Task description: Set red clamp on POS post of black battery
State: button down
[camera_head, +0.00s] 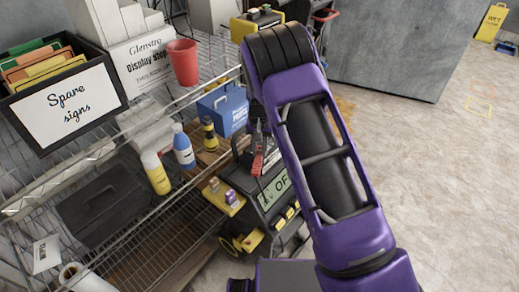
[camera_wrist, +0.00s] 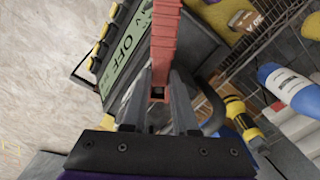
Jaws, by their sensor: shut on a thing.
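My gripper (camera_wrist: 160,88) is shut on the red clamp (camera_wrist: 164,45), which points away from the fingers in the wrist view. In the head view the red clamp (camera_head: 258,163) hangs below my purple arm, over the top of a black unit (camera_head: 250,183) with a green ON/OFF label (camera_head: 274,190). In the wrist view the black unit (camera_wrist: 192,50) lies behind and beside the clamp, with its green label (camera_wrist: 126,47). I cannot tell whether the clamp touches anything there. I cannot pick out the black battery or its POS post for sure; the clamp and arm hide part of this area.
A wire shelf on the left holds a blue box (camera_head: 224,109), a blue-and-white bottle (camera_head: 183,146), a yellow bottle (camera_head: 155,172) and a black case (camera_head: 102,207). A yellow tray (camera_head: 224,196) sticks out beside the black unit. The floor at right (camera_head: 440,160) is mostly clear.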

aim_at(260, 153)
jog(key=shift+f, duration=0.3)
jog(key=c, duration=0.6)
grip_release()
notch_tip(260, 153, up, 18)
jog(key=p, duration=0.1)
jog(key=shift+f, duration=0.25)
